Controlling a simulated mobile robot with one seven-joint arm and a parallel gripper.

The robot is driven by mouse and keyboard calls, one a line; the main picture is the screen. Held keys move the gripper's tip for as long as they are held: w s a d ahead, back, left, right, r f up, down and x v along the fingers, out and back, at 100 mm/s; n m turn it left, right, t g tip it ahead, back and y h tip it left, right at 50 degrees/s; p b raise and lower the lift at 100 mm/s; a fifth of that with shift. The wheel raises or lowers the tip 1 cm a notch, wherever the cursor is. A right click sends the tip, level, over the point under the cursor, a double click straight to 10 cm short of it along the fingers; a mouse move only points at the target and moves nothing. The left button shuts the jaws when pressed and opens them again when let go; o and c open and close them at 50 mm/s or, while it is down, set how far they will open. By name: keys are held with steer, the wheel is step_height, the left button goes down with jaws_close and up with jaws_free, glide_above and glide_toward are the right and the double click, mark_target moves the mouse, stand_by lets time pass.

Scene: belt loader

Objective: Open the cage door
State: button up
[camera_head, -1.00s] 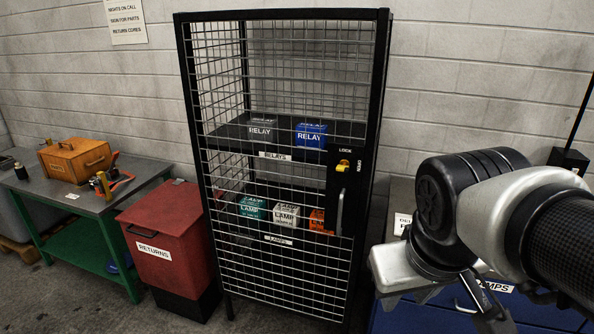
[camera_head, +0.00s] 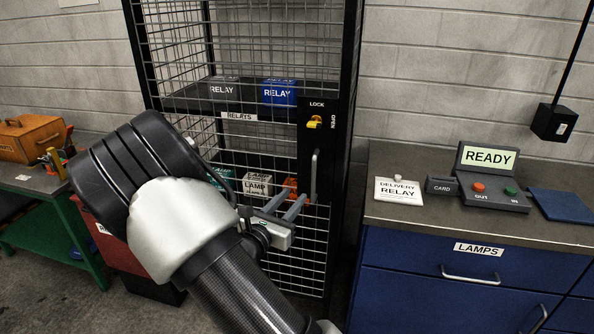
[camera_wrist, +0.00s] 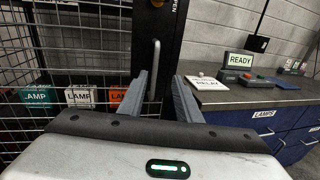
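The cage door (camera_head: 296,268) is black-framed wire mesh and looks shut. Its upright grey bar handle (camera_head: 314,175) sits on a black panel at the right edge; in the wrist view the handle (camera_wrist: 155,68) shows between my fingers, ahead of them. A yellow latch knob (camera_head: 314,122) is above the handle, near the LOCK and OPEN labels; its exact setting is too small to tell. My gripper (camera_head: 289,206) is open and empty, in front of the door, left of and below the handle. In the wrist view my gripper's fingers (camera_wrist: 160,82) are spread apart.
Relay boxes (camera_head: 279,93) and lamp boxes (camera_head: 257,185) stand on shelves behind the mesh. At right a blue-drawered counter (camera_head: 400,228) carries a READY panel (camera_head: 490,180) and a delivery card (camera_head: 398,190). A red returns bin (camera_head: 113,247) and green bench (camera_head: 50,207) are at left.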

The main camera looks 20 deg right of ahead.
mark_target(313, 170)
steer(key=shift+n+t, duration=0.3)
steer(key=x, duration=1.1)
steer(key=f+x, duration=0.1)
steer(key=x, duration=0.5)
steer(key=shift+w+a+b, duration=0.15)
steer(key=shift+w+b, duration=0.2)
steer(key=shift+w, duration=0.05)
jaws_close()
